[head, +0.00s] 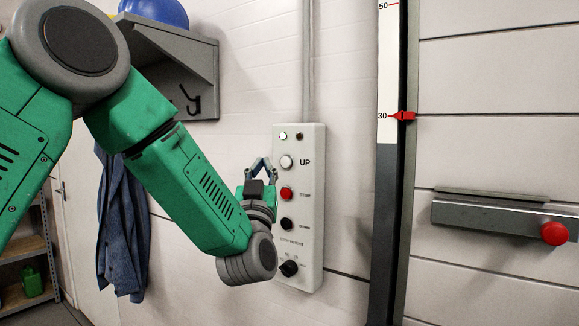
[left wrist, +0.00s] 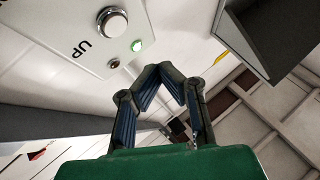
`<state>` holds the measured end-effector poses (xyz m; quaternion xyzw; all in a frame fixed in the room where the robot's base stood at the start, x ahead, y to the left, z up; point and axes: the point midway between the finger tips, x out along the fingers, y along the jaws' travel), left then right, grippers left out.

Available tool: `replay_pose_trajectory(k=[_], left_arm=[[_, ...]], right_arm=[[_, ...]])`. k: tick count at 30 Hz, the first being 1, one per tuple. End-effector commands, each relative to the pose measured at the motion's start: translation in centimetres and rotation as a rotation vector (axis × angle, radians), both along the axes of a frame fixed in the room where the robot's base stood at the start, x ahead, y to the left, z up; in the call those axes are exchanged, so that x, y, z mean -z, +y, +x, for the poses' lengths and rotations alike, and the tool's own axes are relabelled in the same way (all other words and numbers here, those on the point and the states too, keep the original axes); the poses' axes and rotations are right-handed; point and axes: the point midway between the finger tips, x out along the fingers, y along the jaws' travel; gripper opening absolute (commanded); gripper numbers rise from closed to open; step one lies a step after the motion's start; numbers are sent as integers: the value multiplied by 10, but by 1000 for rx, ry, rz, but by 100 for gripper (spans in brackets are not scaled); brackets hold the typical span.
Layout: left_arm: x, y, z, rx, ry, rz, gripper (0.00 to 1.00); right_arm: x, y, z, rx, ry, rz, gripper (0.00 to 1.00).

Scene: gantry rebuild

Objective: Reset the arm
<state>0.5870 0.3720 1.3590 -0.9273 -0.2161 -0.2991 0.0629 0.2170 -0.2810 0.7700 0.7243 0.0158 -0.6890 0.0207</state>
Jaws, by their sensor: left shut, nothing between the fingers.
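My left arm comes in from the left in the head view. Its gripper (head: 262,162) is shut and empty, beside the left edge of the white control box (head: 312,215), near the white UP button (head: 287,162). I cannot tell whether it touches the box. In the left wrist view the fingertips (left wrist: 161,70) meet, apart from the UP button (left wrist: 112,23). The box also has a red button (head: 287,193), a black button (head: 287,224) and a dark knob (head: 289,268). A green lamp (head: 283,135) is lit. My right gripper is not in view.
A grey shelf (head: 200,75) with a blue helmet (head: 155,12) and hooks is at upper left, above a hanging blue coat (head: 122,225). A vertical scale has a red pointer (head: 404,116) at 30. A grey bar with a red knob (head: 554,233) is at right.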

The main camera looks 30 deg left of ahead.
Motion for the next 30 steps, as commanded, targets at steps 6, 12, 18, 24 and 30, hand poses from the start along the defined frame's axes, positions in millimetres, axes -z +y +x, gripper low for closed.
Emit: replay_pose_trajectory(k=[6, 12, 18, 24, 30], left_arm=[[1, 0, 0, 0, 1, 0, 0], [51, -11, 11, 54, 122, -6, 0], [194, -39, 18, 187, 465, -43, 0], [342, -64, -18, 292, 840, -111, 0], [474, -81, -95, 353, 1224, -198, 0]], right_arm=[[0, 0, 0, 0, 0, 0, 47], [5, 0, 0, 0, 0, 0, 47], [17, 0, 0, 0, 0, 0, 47], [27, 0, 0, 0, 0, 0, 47], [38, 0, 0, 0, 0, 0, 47]])
